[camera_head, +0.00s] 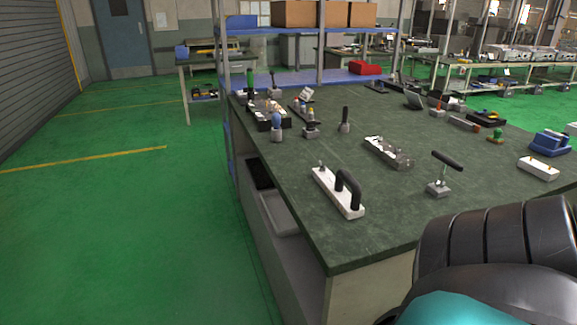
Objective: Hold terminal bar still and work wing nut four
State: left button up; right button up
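A pale bar with small metal fittings along it (388,152) lies on the dark green tabletop in the middle of the view. It may be the terminal bar, but single wing nuts are too small to tell apart. A white bar with a black arched handle and a small metal post (325,184) lies nearer, by the table's left edge. Neither of my grippers is in view. A dark, thick arm part of mine with a teal section fills the lower right corner and hides the table there.
The workbench (400,215) has bare room at its front. A black T-handled tool on a grey base (438,188) stands right of centre. A white block (538,168) and blue device (550,143) are at the right. Blue shelving (300,78) stands behind; green floor is clear at left.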

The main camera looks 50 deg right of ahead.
aim_at(322, 168)
jog(key=i+j+z, duration=0.15)
jog(key=i, duration=0.4)
jog(key=i+j+z, duration=0.1)
jog(key=i+j, duration=0.35)
jog(key=i+l+z, duration=0.1)
jog(key=i+z, duration=0.65)
jog(key=i+j+z, duration=0.1)
jog(key=z, duration=0.25)
jog(key=i+z, duration=0.2)
jog(key=z, duration=0.25)
jog(key=i+z, duration=0.2)
jog(key=z, duration=0.3)
jog(key=i+j+z, duration=0.15)
jog(key=z, duration=0.3)
jog(key=i+z, duration=0.2)
jog(key=z, duration=0.25)
jog(key=i+z, duration=0.15)
jog(key=z, duration=0.3)
jog(key=i+j+z, duration=0.1)
jog(key=z, duration=0.35)
jog(key=i+j, duration=0.05)
jog(key=i, duration=0.05)
